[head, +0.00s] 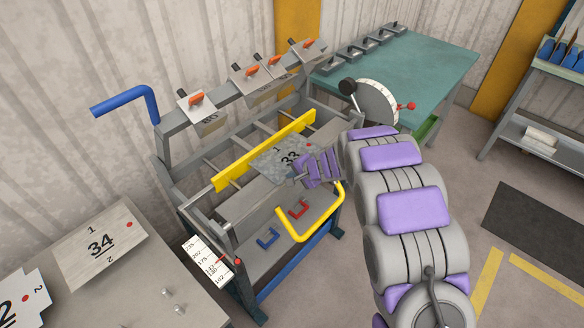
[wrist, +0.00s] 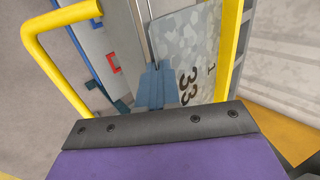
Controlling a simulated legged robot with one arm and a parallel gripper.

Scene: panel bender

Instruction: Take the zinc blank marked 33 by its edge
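The zinc blank marked 33 (head: 270,157) is a mottled grey sheet lying on the panel bender's bed, close along the yellow bar (head: 238,165). It also shows in the wrist view (wrist: 198,38), with its number on its side. My gripper (head: 299,177) is at the blank's near right edge, low over the bed. In the wrist view its blue-grey fingers (wrist: 157,80) are beside the blank and overlap its edge in the picture. The gap between the fingers is hidden, so I cannot tell whether they grip the edge.
A yellow bent handle (head: 325,222) curves in front of the bed, near my gripper. Red (head: 299,208) and blue (head: 267,238) brackets are below. A sheet marked 34 (head: 88,248) lies on the left table. Orange-handled clamps (head: 247,72) line the upper beam. A green table (head: 425,65) stands behind.

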